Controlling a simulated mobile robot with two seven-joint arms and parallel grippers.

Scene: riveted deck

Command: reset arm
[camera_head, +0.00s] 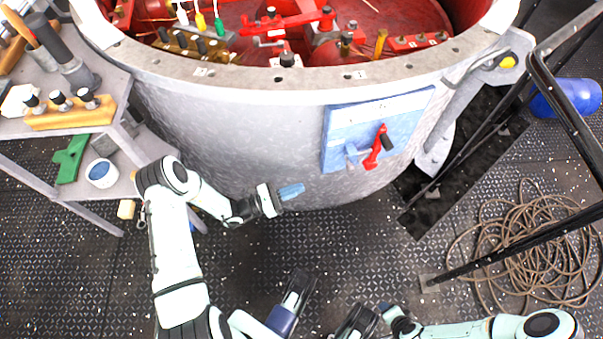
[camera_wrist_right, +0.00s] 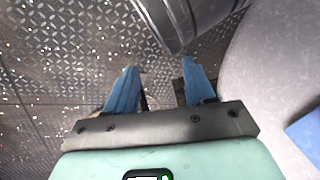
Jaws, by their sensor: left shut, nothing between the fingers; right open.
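My left gripper (camera_head: 291,191) reaches in from the left in the head view. Its blue fingers are shut with nothing between them, above the dark floor just in front of the large grey round tank. In the right wrist view my right gripper (camera_wrist_right: 158,84) has its two blue fingers spread apart. The gap between them is empty, with patterned floor behind.
The grey tank (camera_head: 230,120) carries a blue panel (camera_head: 345,138) with a red handle (camera_head: 377,150). A grey shelf (camera_head: 100,140) with tools stands left. A coiled cable (camera_head: 530,250) and black rails (camera_head: 500,255) are at right. Floor (camera_head: 350,245) in the middle is clear.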

